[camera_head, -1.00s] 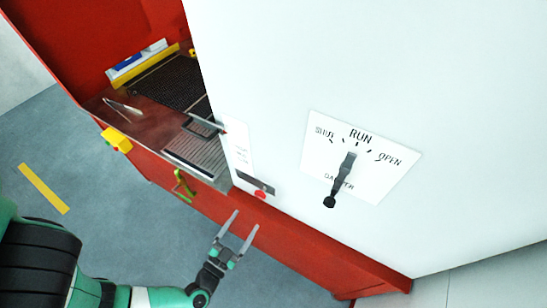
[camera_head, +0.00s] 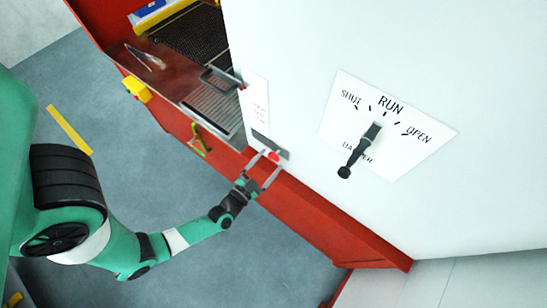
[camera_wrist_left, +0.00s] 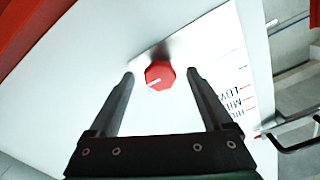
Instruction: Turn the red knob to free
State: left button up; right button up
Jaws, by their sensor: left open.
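The red knob (camera_head: 274,156) is a small round dial low on the white panel, in front of my left gripper. In the left wrist view the red knob (camera_wrist_left: 159,75) is faceted, with a white pointer line toward the lower left. My left gripper (camera_head: 265,166) is open. Its two fingers (camera_wrist_left: 160,78) stand on either side of the knob, with a visible gap on both sides. I cannot tell how far the tips are from the panel. My right gripper is not in view.
A white label (camera_wrist_left: 236,75) with printed levels lies beside the knob. The damper plate (camera_head: 410,150) with a black lever (camera_head: 360,150) is to the right. A yellow box (camera_head: 137,89), a green handle (camera_head: 200,140) and the mesh belt (camera_head: 190,40) are to the left.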

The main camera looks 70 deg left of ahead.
aim_at(272, 159)
pick_arm(q)
jog(key=shift+x, duration=1.55)
grip_shut()
